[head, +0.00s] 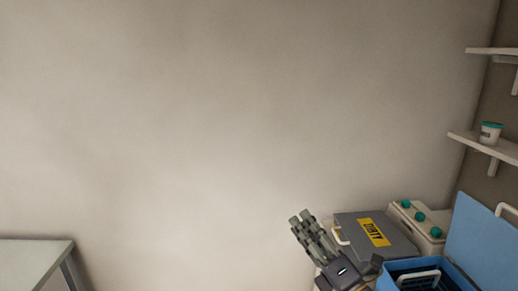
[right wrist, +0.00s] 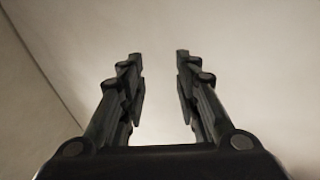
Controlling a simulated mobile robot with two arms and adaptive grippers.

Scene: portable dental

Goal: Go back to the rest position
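My right gripper (head: 301,220) is at the lower right of the head view, raised in front of the bare wall and to the left of the grey box. In the right wrist view its two fingers (right wrist: 160,60) stand apart with an empty gap between them, so it is open. It holds nothing. My left gripper is not in the head view.
A grey box (head: 348,222) with a yellow label stands beside my right gripper. Behind it is a cream unit (head: 402,217) with green knobs. An open blue case (head: 484,240) is at the lower right. Shelves (head: 490,144) hold a cup (head: 490,134). A pale tabletop (head: 30,262) is lower left.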

